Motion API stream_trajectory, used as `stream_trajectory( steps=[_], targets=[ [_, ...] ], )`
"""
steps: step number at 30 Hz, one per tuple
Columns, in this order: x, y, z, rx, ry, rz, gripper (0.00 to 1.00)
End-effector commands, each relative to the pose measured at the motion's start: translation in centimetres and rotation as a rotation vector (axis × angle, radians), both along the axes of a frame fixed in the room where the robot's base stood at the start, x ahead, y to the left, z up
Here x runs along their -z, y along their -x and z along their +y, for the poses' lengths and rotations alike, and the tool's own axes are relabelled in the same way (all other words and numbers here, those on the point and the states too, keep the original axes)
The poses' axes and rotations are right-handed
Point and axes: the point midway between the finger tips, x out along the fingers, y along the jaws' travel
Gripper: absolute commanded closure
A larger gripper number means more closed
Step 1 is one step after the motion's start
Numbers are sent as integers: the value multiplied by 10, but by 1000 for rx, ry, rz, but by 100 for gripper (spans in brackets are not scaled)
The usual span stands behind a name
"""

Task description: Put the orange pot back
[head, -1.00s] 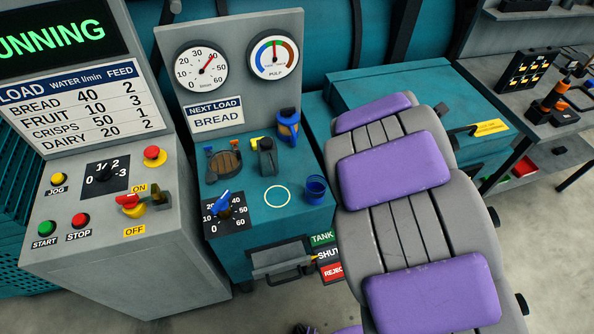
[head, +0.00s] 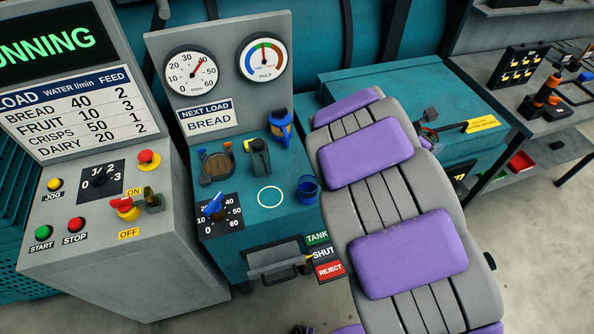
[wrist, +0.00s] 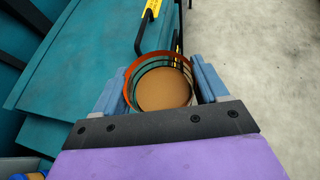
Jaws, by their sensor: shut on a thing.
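The orange pot (wrist: 163,90) is between the two blue fingers of my gripper (wrist: 160,78) in the wrist view. I look down into its open top and see an orange rim and a plain brown-orange inside. The gripper is shut on it. In the head view my own arm hides most of the gripper and the pot. A white ring mark (head: 270,197) is bare on the teal bench top, left of my arm. A blue pot (head: 308,189) stands just right of that ring.
A teal cabinet (wrist: 85,65) with a black handle bar (wrist: 143,38) lies close beyond the pot. A blue jug-like item (head: 281,126) stands at the bench's back right. A blue-handled dial (head: 215,208) sits at its front left. A grey rack (head: 570,150) is at right.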

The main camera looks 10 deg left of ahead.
Motion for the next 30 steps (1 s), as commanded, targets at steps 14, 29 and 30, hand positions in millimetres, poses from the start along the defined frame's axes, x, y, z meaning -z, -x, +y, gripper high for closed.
stream_trajectory(
  steps=[14,29,30],
  targets=[
    [33,16,-9,348,3,4,62],
    [93,64,-17,934,8,5,62],
    [100,70,-16,1005,8,3,62]
  ],
)
